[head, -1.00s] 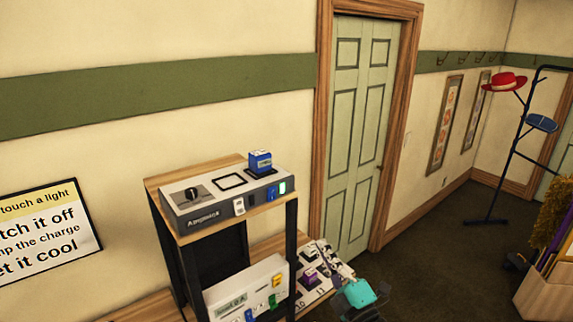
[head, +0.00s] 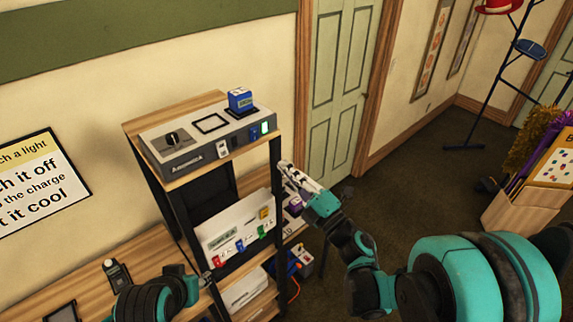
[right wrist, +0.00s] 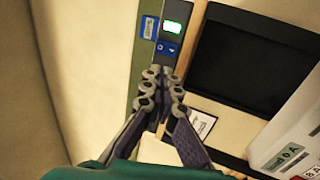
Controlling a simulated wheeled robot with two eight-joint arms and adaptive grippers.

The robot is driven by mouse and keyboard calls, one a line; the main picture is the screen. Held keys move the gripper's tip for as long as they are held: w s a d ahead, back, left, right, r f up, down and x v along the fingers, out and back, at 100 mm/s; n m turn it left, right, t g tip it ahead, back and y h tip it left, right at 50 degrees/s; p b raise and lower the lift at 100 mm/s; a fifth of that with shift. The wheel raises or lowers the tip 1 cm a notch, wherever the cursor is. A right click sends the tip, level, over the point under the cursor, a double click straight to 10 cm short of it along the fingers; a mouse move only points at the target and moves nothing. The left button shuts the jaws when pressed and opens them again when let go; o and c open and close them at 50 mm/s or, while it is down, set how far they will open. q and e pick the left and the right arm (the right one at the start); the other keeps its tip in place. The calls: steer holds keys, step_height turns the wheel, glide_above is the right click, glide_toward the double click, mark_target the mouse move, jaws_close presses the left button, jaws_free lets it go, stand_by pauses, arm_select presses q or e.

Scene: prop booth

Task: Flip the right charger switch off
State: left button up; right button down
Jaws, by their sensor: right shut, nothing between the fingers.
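The charger (head: 188,155) is a grey and white unit on the top shelf. A blue battery (head: 240,98) sits in its right bay; the left bay is empty. The right switch (head: 254,134) is blue, beside a lit green light (head: 265,128). In the right wrist view the switch (right wrist: 167,48) and the green light (right wrist: 173,27) lie just beyond my right gripper (right wrist: 161,80), whose fingers are together and empty. In the head view my right gripper (head: 284,166) is right of and below the switch, by the shelf post. My left gripper (head: 210,280) is low left, its fingers unclear.
A white switch (head: 222,149) is on the charger's front left. A lower white panel (head: 236,232) has several coloured switches. A black shelf post (head: 277,190) stands beside my right gripper. A black handheld device (head: 116,273) is on the bench.

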mark_target(254, 132)
steer(key=p+x, duration=0.3)
steer(key=x, duration=0.8)
